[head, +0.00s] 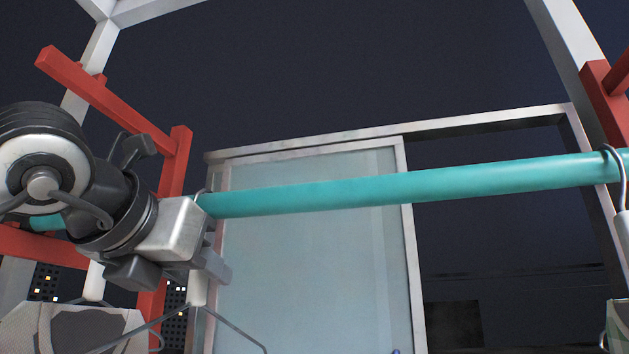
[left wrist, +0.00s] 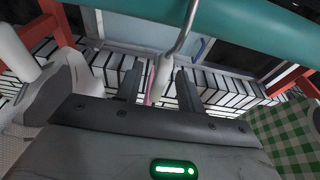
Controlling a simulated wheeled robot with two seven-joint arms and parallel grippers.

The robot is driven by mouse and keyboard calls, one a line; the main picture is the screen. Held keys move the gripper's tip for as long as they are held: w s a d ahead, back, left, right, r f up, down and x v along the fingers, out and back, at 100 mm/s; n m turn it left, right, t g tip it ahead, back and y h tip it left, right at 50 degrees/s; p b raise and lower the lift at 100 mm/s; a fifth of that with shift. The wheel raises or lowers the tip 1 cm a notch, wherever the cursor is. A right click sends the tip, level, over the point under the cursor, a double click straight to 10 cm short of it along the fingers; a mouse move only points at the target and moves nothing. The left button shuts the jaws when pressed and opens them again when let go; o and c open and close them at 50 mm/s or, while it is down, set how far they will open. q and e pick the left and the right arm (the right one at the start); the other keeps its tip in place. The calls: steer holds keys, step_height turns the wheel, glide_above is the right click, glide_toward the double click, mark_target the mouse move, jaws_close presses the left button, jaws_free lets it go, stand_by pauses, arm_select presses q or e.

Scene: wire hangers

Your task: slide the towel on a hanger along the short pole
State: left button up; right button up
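The teal pole (head: 400,188) runs across the head view; it also crosses the top of the left wrist view (left wrist: 240,28). A wire hanger with a pale neck (head: 198,289) hangs from it near the left, its hook partly hidden by my left gripper. My left gripper (head: 218,262) is beside this neck below the pole. In the left wrist view, the hanger's neck (left wrist: 161,78) stands between two parted dark fingers, with gaps visible. The lower part of this hanger is cut off, so I cannot tell what it carries. My right gripper is out of view.
A grey and white patterned cloth (head: 65,328) is at lower left. Another hanger hook (head: 614,160) is on the pole at far right. Red frames (head: 108,98) stand at both sides. A green checked cloth (left wrist: 290,135) shows in the wrist view. The pole's middle is clear.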

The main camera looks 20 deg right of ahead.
arm_select(q)
jaws_close()
jaws_free()
stand_by(0.4)
steer(key=shift+s+d+b, duration=0.35)
steer(key=shift+s+d, duration=0.45)
steer(key=shift+d, duration=0.3)
steer(key=shift+s+d+b, duration=0.4)
steer(key=shift+s+d, duration=0.35)
steer(key=shift+d, duration=0.3)
steer(key=shift+s+d+b, duration=0.35)
steer(key=shift+s+d, duration=0.45)
steer(key=shift+d, duration=0.3)
